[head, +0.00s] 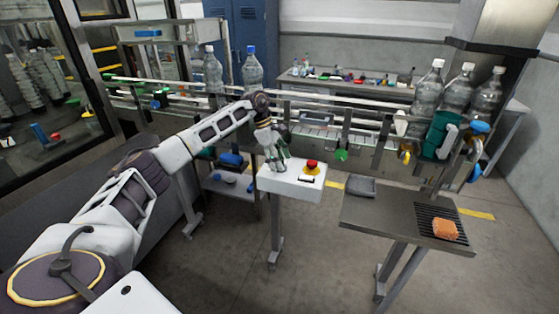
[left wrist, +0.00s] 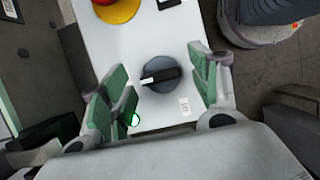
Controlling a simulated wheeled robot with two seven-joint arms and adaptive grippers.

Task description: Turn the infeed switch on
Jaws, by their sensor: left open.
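The infeed switch appears to be the dark round knob (left wrist: 160,74) with a white-marked pointer bar, on the white control box (left wrist: 140,38). The box also shows in the head view (head: 302,190), on a post in front of the conveyor. My left gripper (left wrist: 166,82) is open, its green-padded fingers on either side of the knob with gaps showing. In the head view my left gripper (head: 277,160) is over the left part of the box and hides the knob. A small green-rimmed round light or button (left wrist: 134,120) is beside the left finger. My right gripper is out of view.
A red emergency button on a yellow base (head: 312,167) is on the box, right of my gripper. The conveyor rail (head: 330,105) with bottles runs behind. A side table (head: 395,217) with a grey tray and an orange block stands to the right.

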